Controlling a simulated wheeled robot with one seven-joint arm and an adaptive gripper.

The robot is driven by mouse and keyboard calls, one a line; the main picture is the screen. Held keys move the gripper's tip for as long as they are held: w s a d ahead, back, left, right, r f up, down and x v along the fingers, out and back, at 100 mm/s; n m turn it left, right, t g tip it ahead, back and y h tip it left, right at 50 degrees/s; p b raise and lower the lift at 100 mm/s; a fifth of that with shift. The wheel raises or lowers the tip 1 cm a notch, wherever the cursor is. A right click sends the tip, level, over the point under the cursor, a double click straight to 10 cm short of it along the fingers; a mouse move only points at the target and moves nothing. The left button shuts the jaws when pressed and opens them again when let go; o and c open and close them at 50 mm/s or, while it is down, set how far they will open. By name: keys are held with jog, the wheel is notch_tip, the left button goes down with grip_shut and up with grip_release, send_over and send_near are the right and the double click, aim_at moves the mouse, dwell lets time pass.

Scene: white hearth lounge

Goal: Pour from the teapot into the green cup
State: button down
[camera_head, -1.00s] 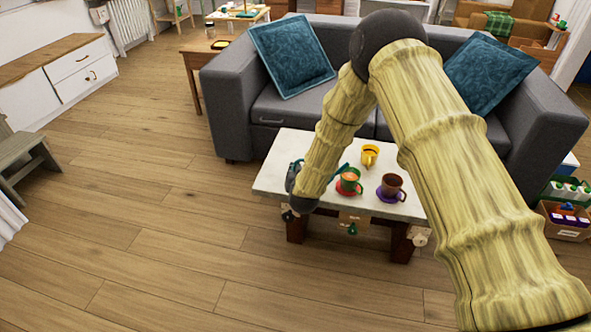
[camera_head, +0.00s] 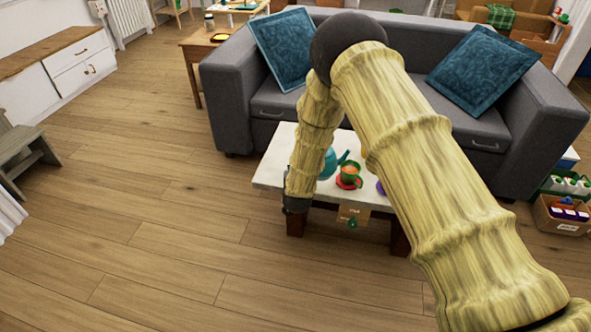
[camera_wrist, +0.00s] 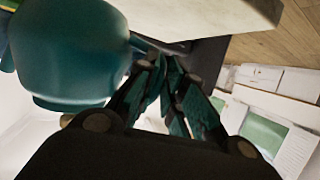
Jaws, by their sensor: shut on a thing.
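The teal teapot (camera_head: 327,164) is beside the left of the green cup in the head view, its spout toward the cup and close to its rim. Its body also fills the upper left of the wrist view (camera_wrist: 72,52). The green cup (camera_head: 350,172) stands upright on a red saucer (camera_head: 345,184), with orange-brown showing inside. My gripper (camera_wrist: 168,84) is shut on the teapot; the grasped part is hard to make out, and my arm hides the gripper in the head view. I cannot tell the teapot's tilt or see any stream.
The white table (camera_head: 268,172) carries these things. A purple saucer (camera_head: 380,187) shows partly beside my arm, which covers the table's right side. A grey sofa (camera_head: 232,110) stands close behind. The wooden floor at left and front is clear.

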jog(key=shift+r+p, duration=1.1)
jog(key=shift+r, duration=0.9)
